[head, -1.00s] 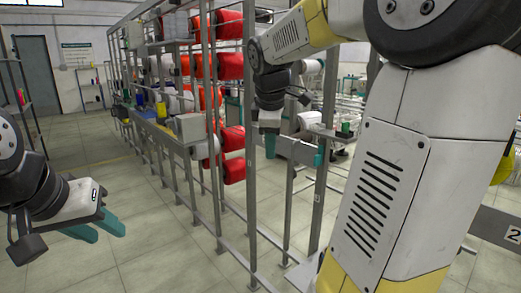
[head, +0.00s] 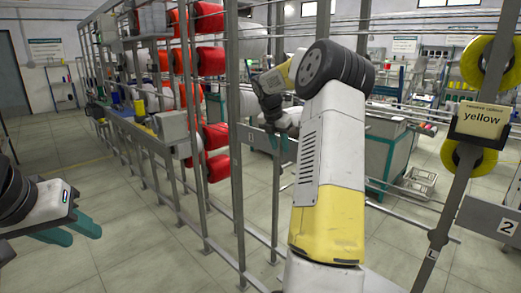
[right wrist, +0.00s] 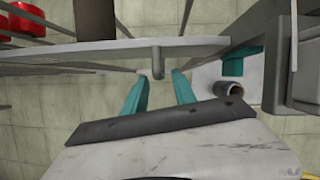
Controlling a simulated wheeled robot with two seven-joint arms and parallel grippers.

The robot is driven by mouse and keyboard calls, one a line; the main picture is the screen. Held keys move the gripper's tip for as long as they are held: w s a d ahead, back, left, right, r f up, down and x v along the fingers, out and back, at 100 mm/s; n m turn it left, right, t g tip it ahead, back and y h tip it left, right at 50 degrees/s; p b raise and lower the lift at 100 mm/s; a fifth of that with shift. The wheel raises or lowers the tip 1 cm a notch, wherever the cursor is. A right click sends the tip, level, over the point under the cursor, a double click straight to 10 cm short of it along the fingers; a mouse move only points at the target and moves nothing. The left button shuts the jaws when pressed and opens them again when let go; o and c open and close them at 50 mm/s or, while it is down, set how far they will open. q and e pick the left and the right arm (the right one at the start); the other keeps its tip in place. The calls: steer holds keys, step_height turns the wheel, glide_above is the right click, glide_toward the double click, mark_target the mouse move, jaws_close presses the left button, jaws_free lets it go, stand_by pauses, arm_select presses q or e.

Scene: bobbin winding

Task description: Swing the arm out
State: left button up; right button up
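In the right wrist view, a long grey bar (right wrist: 100,54) crosses the picture, with a short rounded peg (right wrist: 157,58) pointing down from it. I cannot tell for sure that this bar is the arm to swing. My right gripper (right wrist: 160,82) has its two teal fingers apart, with the peg just beyond and between their tips; contact is not visible. In the head view my right gripper (head: 279,142) is small and partly hidden, at the grey frame by the plate marked B (head: 251,137). My left gripper (head: 78,231) is at the left edge, fingers apart and empty.
The frame carries red bobbins (head: 211,60) on tall posts. At the right, a post holds yellow bobbins (head: 485,62), a "yellow" sign (head: 480,120) and a plate marked 2 (head: 497,219). A teal block (right wrist: 233,63) and dark cylinder (right wrist: 233,87) sit right of my right fingers.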

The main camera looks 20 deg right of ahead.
steer(key=shift+x, duration=1.1)
steer(key=shift+c, duration=0.2)
jaws_close()
stand_by(0.5)
